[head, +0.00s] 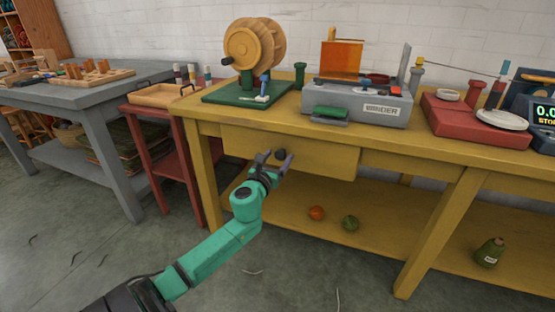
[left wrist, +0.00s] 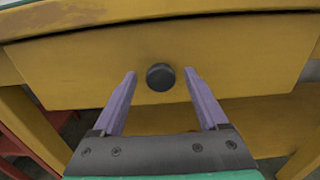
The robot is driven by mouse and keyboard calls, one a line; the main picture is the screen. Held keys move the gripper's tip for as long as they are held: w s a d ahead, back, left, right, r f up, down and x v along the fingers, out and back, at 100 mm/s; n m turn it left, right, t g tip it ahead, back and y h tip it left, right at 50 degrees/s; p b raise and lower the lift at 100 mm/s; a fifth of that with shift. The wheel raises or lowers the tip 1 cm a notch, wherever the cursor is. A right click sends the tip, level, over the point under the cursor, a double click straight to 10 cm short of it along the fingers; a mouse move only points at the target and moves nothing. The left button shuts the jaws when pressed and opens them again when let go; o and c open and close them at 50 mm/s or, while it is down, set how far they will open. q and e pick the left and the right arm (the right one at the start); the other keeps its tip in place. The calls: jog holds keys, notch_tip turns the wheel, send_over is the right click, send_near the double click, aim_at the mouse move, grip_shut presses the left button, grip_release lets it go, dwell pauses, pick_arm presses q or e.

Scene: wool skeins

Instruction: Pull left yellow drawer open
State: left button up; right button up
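The left yellow drawer (head: 320,160) is in the front of the yellow table; its front also fills the left wrist view (left wrist: 240,65). Its dark round knob (head: 281,154) sits on the drawer front. In the left wrist view the knob (left wrist: 160,77) lies between the tips of my left gripper (left wrist: 160,75). My left gripper (head: 273,159) is open, with a gap on each side of the knob. I cannot tell whether the drawer stands slightly out. My right gripper is not in view.
The yellow table (head: 430,145) carries a wooden wheel device (head: 254,45), a grey winder (head: 355,103) and a red scale-like device (head: 475,120). A red stand (head: 160,150) is at left.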

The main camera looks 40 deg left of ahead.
pick_arm(q)
grip_shut()
dwell(1.3)
